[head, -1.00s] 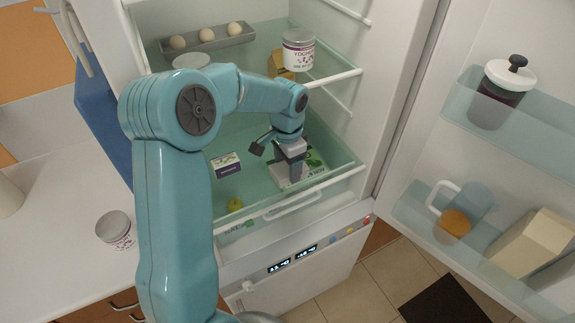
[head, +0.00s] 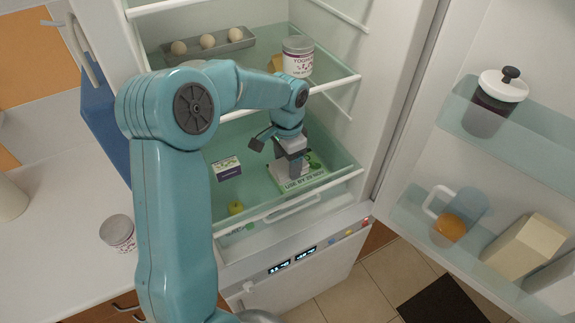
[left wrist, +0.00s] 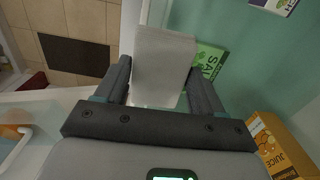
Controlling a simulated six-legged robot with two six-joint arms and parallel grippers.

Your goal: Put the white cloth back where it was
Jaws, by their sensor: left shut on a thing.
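My left gripper (head: 288,152) reaches into the open fridge, above the lower glass shelf. It is shut on a pale grey-white piece, which looks like the white cloth (left wrist: 163,65). In the left wrist view the piece stands between the two dark fingers as a flat, folded-looking shape. In the head view it hangs down in front of a green and white salad pack (head: 300,184). I cannot tell whether it touches the pack or the shelf. The pack also shows behind it in the left wrist view (left wrist: 208,60). My right gripper is not in view.
A small white and purple box (head: 227,168) and a yellow-green fruit (head: 236,208) are left of the gripper. A yoghurt tub (head: 298,57) and egg tray (head: 208,45) stand on the shelf above. Another tub (head: 118,233) is on the counter. The fridge door (head: 410,165) stands open at right.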

